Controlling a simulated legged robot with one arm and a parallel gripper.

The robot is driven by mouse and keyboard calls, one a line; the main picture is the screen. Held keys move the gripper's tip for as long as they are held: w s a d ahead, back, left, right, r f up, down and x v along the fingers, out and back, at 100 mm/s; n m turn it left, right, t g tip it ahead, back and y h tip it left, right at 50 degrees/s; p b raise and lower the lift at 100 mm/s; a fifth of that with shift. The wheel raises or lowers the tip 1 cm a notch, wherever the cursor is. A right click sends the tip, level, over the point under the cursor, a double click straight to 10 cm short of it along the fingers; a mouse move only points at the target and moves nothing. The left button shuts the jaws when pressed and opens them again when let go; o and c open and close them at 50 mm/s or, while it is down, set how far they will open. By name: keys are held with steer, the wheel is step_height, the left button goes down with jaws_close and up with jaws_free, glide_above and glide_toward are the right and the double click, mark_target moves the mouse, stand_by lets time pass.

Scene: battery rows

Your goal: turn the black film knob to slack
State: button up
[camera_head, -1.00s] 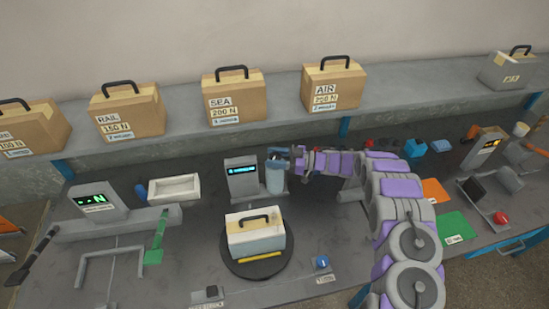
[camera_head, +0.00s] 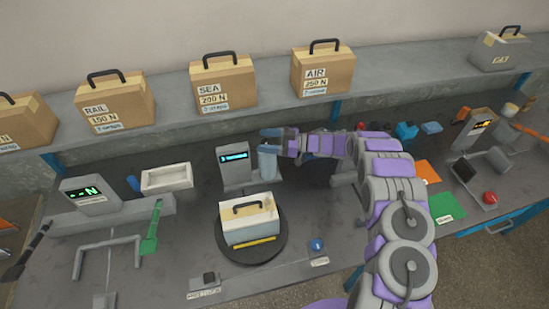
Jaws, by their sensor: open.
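A pale blue film roll (camera_head: 268,164) stands upright beside a grey post with a lit cyan display (camera_head: 234,157). My gripper (camera_head: 272,137) is open at the top of the roll, reaching in from the right. It covers the roll's top, and I cannot tell whether it touches. Any knob there is hidden. A small black knob or block (camera_head: 209,278) sits above a label near the bench's front edge. I cannot read the label or tell which way the knob is set.
A blue knob (camera_head: 317,245) sits right of the turntable. A white tray (camera_head: 167,178), a green lever (camera_head: 151,232) and a green-lit display (camera_head: 88,194) are at left. Handled boxes (camera_head: 224,82) line the back shelf. A red knob (camera_head: 490,198) and a green mat (camera_head: 446,206) are at right.

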steer(key=shift+s+d+r, duration=0.1)
steer(key=shift+s+r, duration=0.05)
steer(key=shift+r, duration=0.5)
steer(key=shift+s+d+r, duration=0.1)
steer(key=shift+s+r, duration=0.05)
steer(key=shift+r, duration=0.45)
steer(key=s+d+r+p, duration=0.1)
steer(key=s+d, duration=0.3)
steer(key=s, duration=1)
steer(key=shift+s, duration=0.4)
steer(key=w+d+f+m+t+h+p, duration=0.2)
steer(key=d+f+m+t+h+p, duration=0.15)
steer(key=d+m+t+h, duration=0.5)
steer(key=w+a+t, duration=0.1)
steer(key=w+a, duration=0.3)
steer(key=w+a+t+y, duration=0.1)
steer(key=w+a, duration=0.3)
steer(key=w, duration=0.1)
steer(key=w+a+f+t+y+b, duration=0.1)
steer(key=w+a, duration=0.3)
steer(key=a, duration=0.1)
steer(key=shift+w+t+y, duration=0.15)
steer(key=shift+t+y, duration=0.1)
steer(key=shift+t, duration=0.1)
